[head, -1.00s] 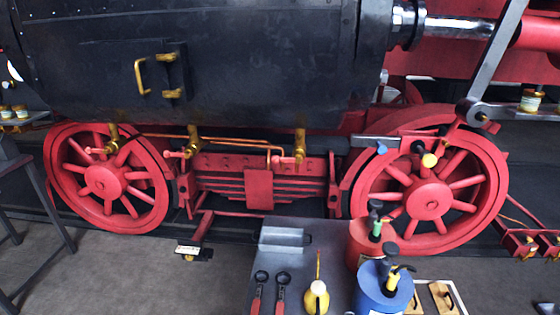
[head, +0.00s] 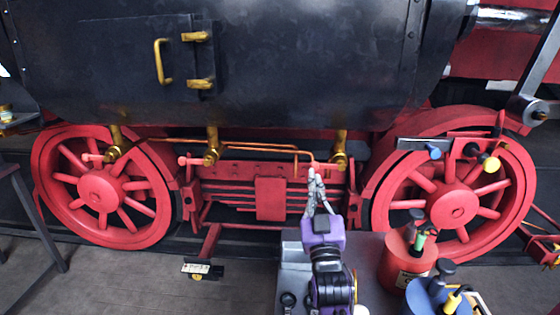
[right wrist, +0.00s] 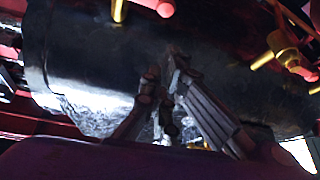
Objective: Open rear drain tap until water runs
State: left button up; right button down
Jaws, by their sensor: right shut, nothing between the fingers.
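Three brass drain taps with red handles hang under the black locomotive body in the head view: a left one (head: 115,146), a middle one (head: 211,150) and a right one (head: 341,152). I cannot tell by look which is the rear one. My right gripper (head: 313,178) is shut and empty, pointing up just below the red handle of the right tap. Whether it touches that handle is unclear. In the right wrist view the shut fingers (right wrist: 165,75) stand before the dark body, with a brass tap (right wrist: 283,48) at upper right. No water stream shows. My left gripper is not in view.
Red wheels (head: 100,190) and (head: 452,205) flank the taps. A copper pipe (head: 250,146) runs between them. A grey bench (head: 375,250) below carries a red can (head: 405,262) and a blue can (head: 432,298).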

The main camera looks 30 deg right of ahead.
aim_at(328, 166)
jog(key=w+d+r+p, duration=0.2)
jog(key=w+d+r, duration=0.2)
jog(key=w+r, duration=0.3)
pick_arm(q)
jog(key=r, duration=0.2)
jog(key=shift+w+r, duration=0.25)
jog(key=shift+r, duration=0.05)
pick_arm(e)
jog(key=shift+n+t, duration=0.3)
jog(key=shift+t, duration=0.1)
jog(key=f, duration=0.4)
jog(key=shift+w+d+f, duration=0.1)
jog(key=shift+d+f, duration=0.1)
jog(key=shift+d, duration=0.15)
